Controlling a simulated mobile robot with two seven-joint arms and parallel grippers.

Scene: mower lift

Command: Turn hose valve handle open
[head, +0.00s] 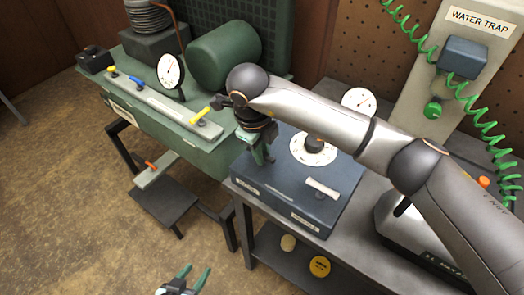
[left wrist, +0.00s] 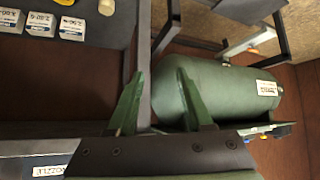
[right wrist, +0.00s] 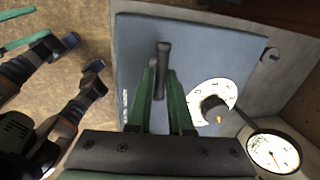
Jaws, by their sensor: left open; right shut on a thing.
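A blue-grey box (head: 290,200) with a white dial (head: 312,149) stands on the grey bench. My right gripper (head: 262,153) reaches down over the box's left part. In the right wrist view its green fingers (right wrist: 165,98) are shut around a dark upright handle (right wrist: 163,58) on the box top. The box's labels are too small to read, so I cannot confirm this is the hose valve. A second, pale handle (head: 322,188) sits right of it. My left gripper (head: 182,281) is open and empty low at the front; its spread fingers show in the left wrist view (left wrist: 162,95).
A green bench (head: 150,110) at left carries a gauge (head: 171,70), a green cylinder (head: 224,56) and small coloured handles. A water trap panel (head: 470,60) with a coiled green hose stands at right. Open floor (head: 60,200) lies at front left.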

